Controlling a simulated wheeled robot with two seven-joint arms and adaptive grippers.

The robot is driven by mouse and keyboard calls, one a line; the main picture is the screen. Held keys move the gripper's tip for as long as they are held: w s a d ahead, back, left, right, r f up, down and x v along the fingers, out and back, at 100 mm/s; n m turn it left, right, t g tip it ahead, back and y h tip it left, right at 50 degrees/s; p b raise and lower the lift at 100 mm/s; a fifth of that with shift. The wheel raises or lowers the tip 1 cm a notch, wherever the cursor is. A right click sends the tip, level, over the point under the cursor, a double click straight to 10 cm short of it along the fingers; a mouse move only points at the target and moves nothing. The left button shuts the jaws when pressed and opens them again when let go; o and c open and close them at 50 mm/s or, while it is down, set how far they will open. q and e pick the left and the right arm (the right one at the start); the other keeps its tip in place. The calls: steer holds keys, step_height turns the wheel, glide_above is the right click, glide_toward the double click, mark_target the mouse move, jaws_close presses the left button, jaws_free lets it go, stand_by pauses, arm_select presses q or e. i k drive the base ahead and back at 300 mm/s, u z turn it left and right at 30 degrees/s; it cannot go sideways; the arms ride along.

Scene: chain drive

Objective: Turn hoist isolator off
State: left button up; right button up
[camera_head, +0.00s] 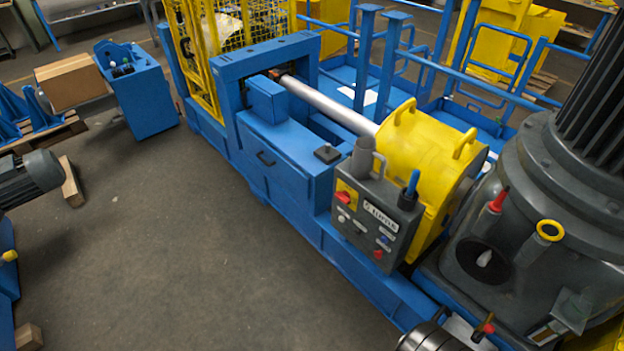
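A grey control panel (366,222) is fixed on the blue machine frame, in front of the yellow drum cover. At its upper left is a yellow plate (349,188) with a red knob (343,197), which looks like an isolator switch. A white label, a blue button and a second red control (378,254) are also on the panel. The label is too small to read surely, so I cannot tell which control is the hoist isolator, nor the knob's setting. Neither of my grippers shows in the head view.
The yellow drum cover (418,150) and a blue-topped lever (410,190) stand close behind the panel. A large grey motor housing (540,190), with a red handle (497,200) and yellow ring (550,230), is at right. The grey floor (200,240) at left-centre is clear.

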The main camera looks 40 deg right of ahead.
mark_target(344, 196)
steer(key=i, duration=2.85)
steer(key=z, duration=2.3)
